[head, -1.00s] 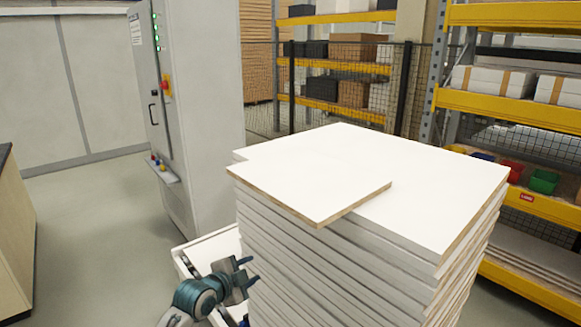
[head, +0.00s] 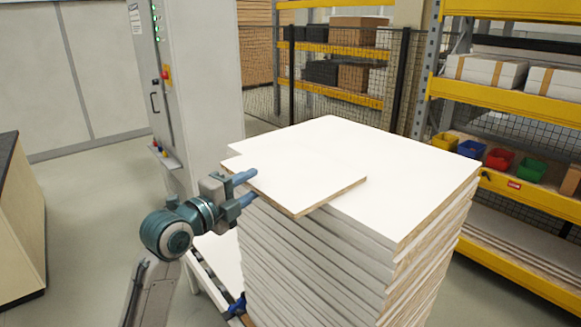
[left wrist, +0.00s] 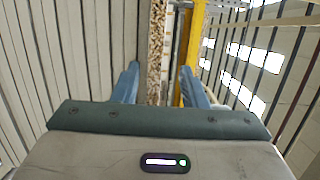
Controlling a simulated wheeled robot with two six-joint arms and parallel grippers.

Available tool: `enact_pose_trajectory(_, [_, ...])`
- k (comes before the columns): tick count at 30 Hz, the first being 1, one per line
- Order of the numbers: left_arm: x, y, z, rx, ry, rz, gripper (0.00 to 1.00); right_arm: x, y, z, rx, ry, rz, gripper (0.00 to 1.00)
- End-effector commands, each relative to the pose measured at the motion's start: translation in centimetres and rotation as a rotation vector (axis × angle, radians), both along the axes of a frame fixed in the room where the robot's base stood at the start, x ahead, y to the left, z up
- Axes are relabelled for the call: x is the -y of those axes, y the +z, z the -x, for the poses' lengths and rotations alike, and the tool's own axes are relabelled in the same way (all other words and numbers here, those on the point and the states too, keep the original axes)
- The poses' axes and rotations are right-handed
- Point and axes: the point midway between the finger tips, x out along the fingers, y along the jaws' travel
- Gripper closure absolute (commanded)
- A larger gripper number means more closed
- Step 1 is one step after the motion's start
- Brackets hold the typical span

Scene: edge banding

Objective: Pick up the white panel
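The white panel (head: 302,178) lies flat on top of a tall stack of boards (head: 315,262). Its near left part juts past the stack's edge, and its brown chipboard edge shows. My left gripper (head: 245,188) is at the panel's left edge, fingers apart, one higher than the other. The upper finger overlaps the panel's edge in the head view. In the left wrist view, the speckled panel edge (left wrist: 157,45) runs between the two open fingers (left wrist: 158,85). I cannot tell whether either finger touches it. My right gripper is not in view.
A grey machine cabinet (head: 190,80) stands behind on the left. A white-sided frame (head: 215,262) stands beside the stack, close under my left arm. Yellow shelving (head: 505,100) with bins is at the right. A wooden-sided bench (head: 20,225) is at far left. Floor between is clear.

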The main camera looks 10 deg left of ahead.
Motion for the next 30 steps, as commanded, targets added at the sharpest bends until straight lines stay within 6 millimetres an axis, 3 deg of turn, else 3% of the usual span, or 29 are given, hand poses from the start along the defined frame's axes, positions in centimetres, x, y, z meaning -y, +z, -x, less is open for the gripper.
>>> enact_pose_trajectory(7, [0.9,0.2,-1.3,-0.002,-0.001,0.005,0.61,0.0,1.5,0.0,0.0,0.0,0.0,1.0])
enact_pose_trajectory(14, [2.5,-0.2,-3.9,-0.003,-0.001,0.004,0.61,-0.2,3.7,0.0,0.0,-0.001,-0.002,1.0])
enact_pose_trajectory(24, [2.8,-0.6,-4.8,0.0,0.0,0.0,0.61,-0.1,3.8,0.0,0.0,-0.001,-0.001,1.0])
enact_pose_trajectory(25, [2.8,-0.6,-4.8,-0.001,0.0,0.0,0.63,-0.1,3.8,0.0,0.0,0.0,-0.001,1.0])
enact_pose_trajectory(30, [2.8,-0.6,-4.8,-0.001,0.0,0.0,0.96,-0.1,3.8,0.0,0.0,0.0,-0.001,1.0])
